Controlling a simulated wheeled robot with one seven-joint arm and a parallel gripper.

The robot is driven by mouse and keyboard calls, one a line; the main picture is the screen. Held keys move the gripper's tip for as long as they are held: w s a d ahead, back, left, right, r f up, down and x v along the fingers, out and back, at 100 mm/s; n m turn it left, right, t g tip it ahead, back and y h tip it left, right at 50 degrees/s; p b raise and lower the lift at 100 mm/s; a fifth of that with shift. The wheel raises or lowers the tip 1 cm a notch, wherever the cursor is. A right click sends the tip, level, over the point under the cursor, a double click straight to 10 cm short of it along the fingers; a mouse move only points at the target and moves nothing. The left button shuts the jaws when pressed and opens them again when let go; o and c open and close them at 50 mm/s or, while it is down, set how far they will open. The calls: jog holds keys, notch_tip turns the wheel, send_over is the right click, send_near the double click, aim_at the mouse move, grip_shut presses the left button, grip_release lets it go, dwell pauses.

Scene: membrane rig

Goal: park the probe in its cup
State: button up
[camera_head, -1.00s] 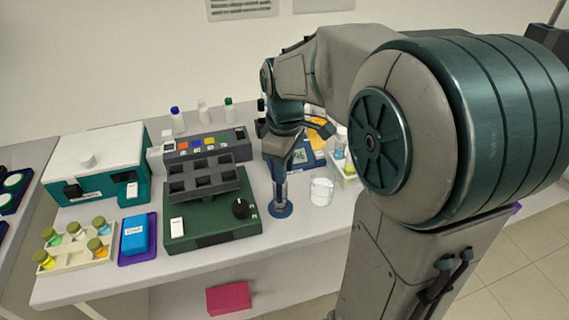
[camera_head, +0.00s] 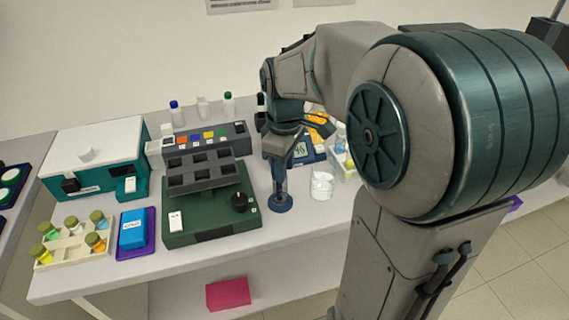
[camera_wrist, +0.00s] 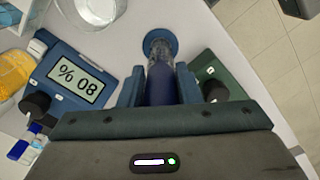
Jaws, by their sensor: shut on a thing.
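My gripper (camera_head: 278,160) is shut on the probe, a dark blue cylinder (camera_wrist: 160,84) that points down between the two fingers in the wrist view. The probe's cup is a clear upright tube on a round blue base (camera_head: 281,204), standing on the bench just right of the green device. It also shows in the wrist view as a blue disc (camera_wrist: 160,38) beyond the fingertips. The probe's lower end lines up with the cup, and it appears to be at or inside the tube. How deep it sits cannot be told, as the fingers and the probe hide the tube's mouth.
The green device with a black knob (camera_head: 212,215) stands close on the left, and a glass beaker (camera_head: 322,185) close on the right. A blue meter with a display (camera_wrist: 78,82) is behind. A vial rack (camera_head: 72,243) and blue box (camera_head: 133,229) lie farther left.

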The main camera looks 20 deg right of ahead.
jog(key=shift+f, duration=0.1)
jog(key=o, duration=0.9)
jog(key=shift+o, duration=0.2)
notch_tip(320, 180, up, 14)
jog(key=shift+f+p, duration=0.1)
jog(key=shift+p, duration=0.2)
